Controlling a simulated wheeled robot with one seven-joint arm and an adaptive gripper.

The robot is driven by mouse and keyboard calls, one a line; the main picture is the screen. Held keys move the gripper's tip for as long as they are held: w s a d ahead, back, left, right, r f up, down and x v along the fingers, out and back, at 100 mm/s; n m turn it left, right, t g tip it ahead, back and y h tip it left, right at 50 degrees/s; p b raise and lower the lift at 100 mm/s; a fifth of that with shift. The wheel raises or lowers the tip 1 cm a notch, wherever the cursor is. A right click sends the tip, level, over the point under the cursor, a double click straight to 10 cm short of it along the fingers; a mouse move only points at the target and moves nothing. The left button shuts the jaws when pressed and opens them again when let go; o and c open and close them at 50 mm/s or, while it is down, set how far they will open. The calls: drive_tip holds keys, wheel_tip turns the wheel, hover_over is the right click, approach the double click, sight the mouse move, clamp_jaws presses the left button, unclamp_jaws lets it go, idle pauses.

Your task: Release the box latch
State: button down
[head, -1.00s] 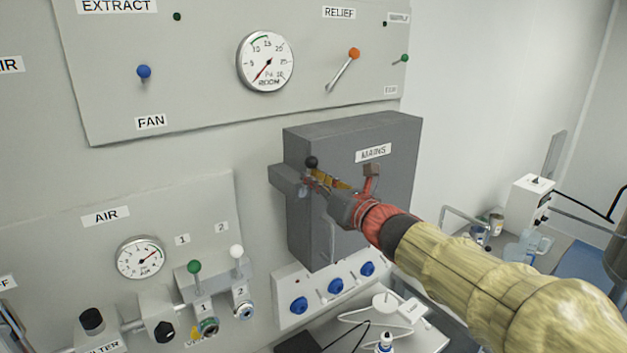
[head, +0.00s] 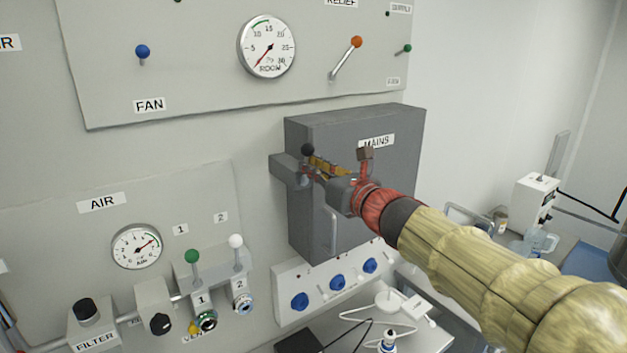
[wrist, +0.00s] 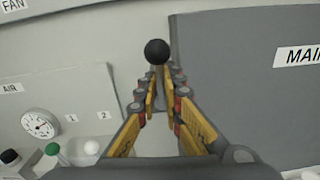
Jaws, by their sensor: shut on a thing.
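The grey box labelled MAINS (head: 400,165) is mounted on the wall panel, its front face closed. A grey block (head: 284,168) sticks out at its upper left side. A lever with a black ball knob (head: 308,150) stands at this block; the knob also shows in the wrist view (wrist: 157,51). My gripper (head: 309,168) is at the lever, just below the knob. In the wrist view its yellow-padded fingers (wrist: 158,75) converge under the knob and are shut on the lever. The lever's stem is hidden between the fingers.
A fan and relief panel (head: 200,70) is above the box. The air panel with a gauge (head: 137,246) and levers is at the lower left. A strip with blue knobs (head: 337,282) lies below. A cluttered bench is at the right.

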drive_tip(key=shift+s+r+n+b, duration=0.1)
drive_tip(key=shift+n+b, duration=0.3)
drive_tip(key=shift+b, duration=0.1)
drive_tip(key=shift+r, duration=0.15)
drive_tip(key=c, duration=2)
unclamp_jaws()
drive_tip(key=shift+o, duration=0.2)
drive_tip(key=v, duration=1.2)
drive_tip(key=shift+f, duration=0.25)
drive_tip(key=shift+a, duration=0.1)
